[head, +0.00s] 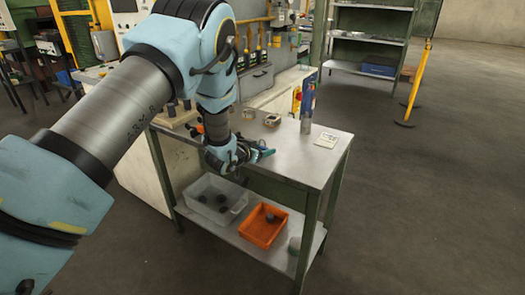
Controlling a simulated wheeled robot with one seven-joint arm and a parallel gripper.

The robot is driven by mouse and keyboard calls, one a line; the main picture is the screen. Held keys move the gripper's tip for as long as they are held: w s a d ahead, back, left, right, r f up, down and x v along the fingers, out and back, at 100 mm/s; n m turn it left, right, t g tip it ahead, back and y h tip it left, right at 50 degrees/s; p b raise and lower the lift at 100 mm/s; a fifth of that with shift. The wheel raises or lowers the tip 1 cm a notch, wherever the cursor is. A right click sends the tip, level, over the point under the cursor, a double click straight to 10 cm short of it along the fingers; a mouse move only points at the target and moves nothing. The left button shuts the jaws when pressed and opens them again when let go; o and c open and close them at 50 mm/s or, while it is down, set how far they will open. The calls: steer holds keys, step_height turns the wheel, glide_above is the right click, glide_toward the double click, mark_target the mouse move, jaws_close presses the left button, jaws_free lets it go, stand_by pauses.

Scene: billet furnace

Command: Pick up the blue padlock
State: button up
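My gripper (250,153) is low over the near left edge of the metal worktable (302,164), pointing right. A teal-blue piece (263,152) shows at its tip. It is too small to tell whether this is the blue padlock or part of the gripper. I cannot make out a blue padlock for certain anywhere else. My arm and gripper hide part of the tabletop's left side. Whether the fingers are open or shut is not clear.
Small metal items (271,120) and an upright grey cylinder (306,123) stand toward the table's back. A pale card (327,140) lies at right. The lower shelf holds a grey bin (237,207) and an orange bin (259,241). The tabletop's front right is clear.

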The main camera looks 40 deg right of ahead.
jaws_close()
stand_by(0.5)
step_height(320, 180, up, 10)
steer(key=shift+r+b, duration=0.1)
steer(key=shift+b, duration=1.1)
